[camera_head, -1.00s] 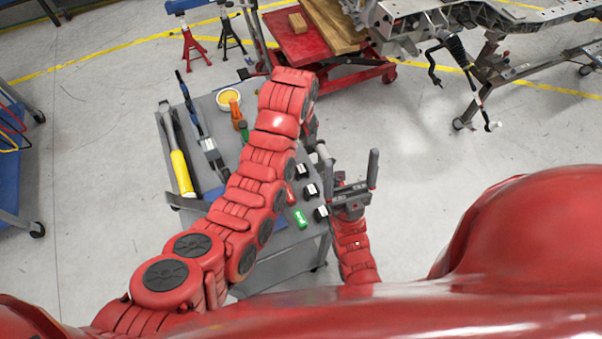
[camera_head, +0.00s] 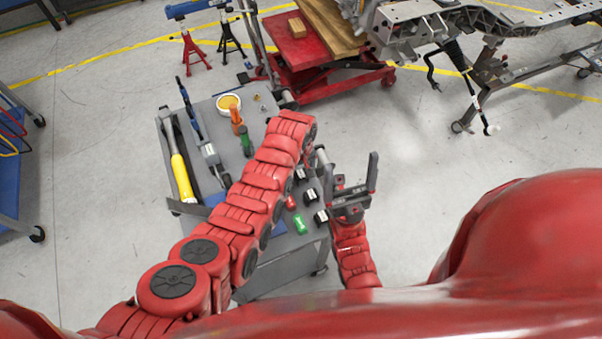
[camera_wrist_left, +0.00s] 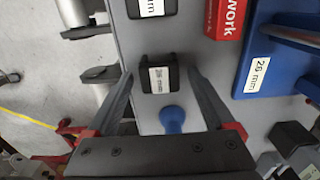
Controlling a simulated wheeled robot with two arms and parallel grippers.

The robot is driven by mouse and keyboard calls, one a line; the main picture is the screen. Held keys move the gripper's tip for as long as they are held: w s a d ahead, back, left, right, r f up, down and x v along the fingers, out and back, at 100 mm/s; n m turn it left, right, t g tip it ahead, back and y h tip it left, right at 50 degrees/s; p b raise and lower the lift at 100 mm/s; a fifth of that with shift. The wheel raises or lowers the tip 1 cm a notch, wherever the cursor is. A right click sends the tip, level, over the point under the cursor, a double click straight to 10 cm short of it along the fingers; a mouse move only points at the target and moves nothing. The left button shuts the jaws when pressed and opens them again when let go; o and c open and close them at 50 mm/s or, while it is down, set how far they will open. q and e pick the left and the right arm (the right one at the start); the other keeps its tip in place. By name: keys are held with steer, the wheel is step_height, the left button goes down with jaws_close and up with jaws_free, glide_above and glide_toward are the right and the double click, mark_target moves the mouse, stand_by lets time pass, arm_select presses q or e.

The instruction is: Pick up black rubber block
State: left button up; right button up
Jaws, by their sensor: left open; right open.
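A small black block (camera_wrist_left: 160,78) with a white label sits on the grey cart top in the left wrist view. My left gripper (camera_wrist_left: 159,72) is open, with one finger on each side of the block; whether they touch it is unclear. Part of another labelled black block (camera_wrist_left: 150,8) shows at the top edge. In the head view, several labelled black blocks (camera_head: 310,195) stand near the cart's right edge, and my left gripper is mostly hidden behind my arm. My right gripper (camera_head: 348,162) is open and empty beside the cart's right edge.
The cart (camera_head: 283,262) also holds a green item (camera_head: 301,224), a yellow-handled hammer (camera_head: 182,175) and a yellow-filled tub (camera_head: 228,102). A blue holder (camera_wrist_left: 262,70) and a red box (camera_wrist_left: 226,18) lie right of the block. A red lift table (camera_head: 300,52) stands behind.

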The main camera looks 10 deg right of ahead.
mark_target(300, 171)
arm_select(q)
steer(key=shift+f, duration=0.1)
steer(key=shift+c, duration=0.3)
jaws_close()
stand_by(0.4)
steer(key=shift+r+b, duration=0.4)
steer(key=shift+r, duration=0.3)
step_height(300, 171, up, 6)
steer(key=shift+f+b, duration=0.25)
steer(key=shift+b, duration=0.95)
step_height(300, 171, up, 2)
steer(key=shift+p, duration=0.6)
steer(key=shift+s+r+p, duration=0.1)
steer(key=shift+r+p, duration=0.3)
steer(key=shift+r, duration=0.25)
steer(key=shift+f, duration=0.1)
